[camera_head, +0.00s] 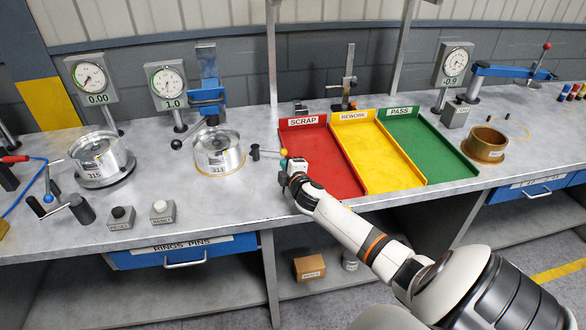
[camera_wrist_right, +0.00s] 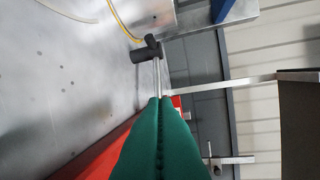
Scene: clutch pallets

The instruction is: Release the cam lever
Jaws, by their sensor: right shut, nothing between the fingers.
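A lever with a black hub (camera_head: 256,152), a thin metal rod and a small yellow ball end lies right of the clutch unit marked 311 (camera_head: 219,155). My right gripper (camera_head: 284,163) is at the ball end, by the left edge of the red tray. In the right wrist view the green fingers (camera_wrist_right: 161,101) are shut together with nothing between them. The rod runs from the black hub (camera_wrist_right: 147,52) down to the fingertips. The fingers hide most of the ball end, and I cannot tell whether they touch it. My left gripper is not in view.
Red SCRAP (camera_head: 335,181), yellow REWORK (camera_head: 400,178) and green PASS (camera_head: 455,165) trays stand right of the lever. A clutch unit marked 315 (camera_head: 100,160) and gauges are at left. A brass ring (camera_head: 486,145) is at right. Bare bench lies in front of unit 311.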

